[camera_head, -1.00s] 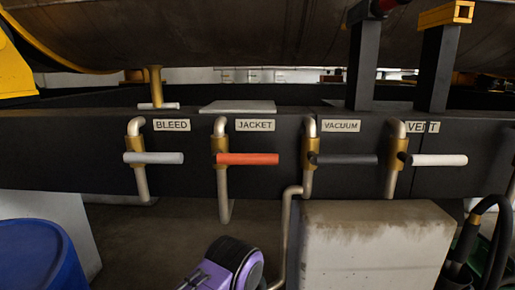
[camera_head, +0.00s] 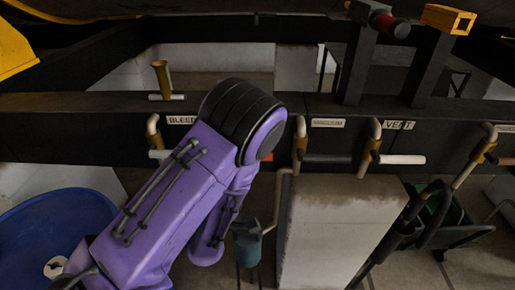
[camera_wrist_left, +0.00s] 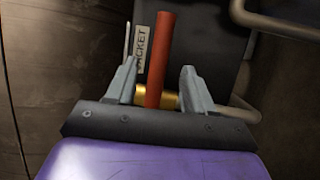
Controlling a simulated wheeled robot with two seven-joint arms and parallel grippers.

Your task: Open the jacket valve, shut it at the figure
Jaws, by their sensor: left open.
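In the left wrist view my left gripper (camera_wrist_left: 158,68) is open, with its two fingers on either side of the red jacket valve handle (camera_wrist_left: 165,35). The fingers look apart from the handle; its brass body (camera_wrist_left: 172,97) shows between them. The JACKET label (camera_wrist_left: 141,50) runs along the handle, so the handle lies parallel to the label. In the head view my left arm covers most of this valve; a small red end of the handle (camera_head: 267,157) shows beside my wrist. My right gripper is not in view. I see no gauge or readable figure.
The bleed handle (camera_head: 159,154) is left of my arm, the dark vacuum handle (camera_head: 328,158) and white vent handle (camera_head: 403,159) to its right. A concrete block (camera_head: 335,225) stands below. A blue drum (camera_head: 55,235) is at lower left.

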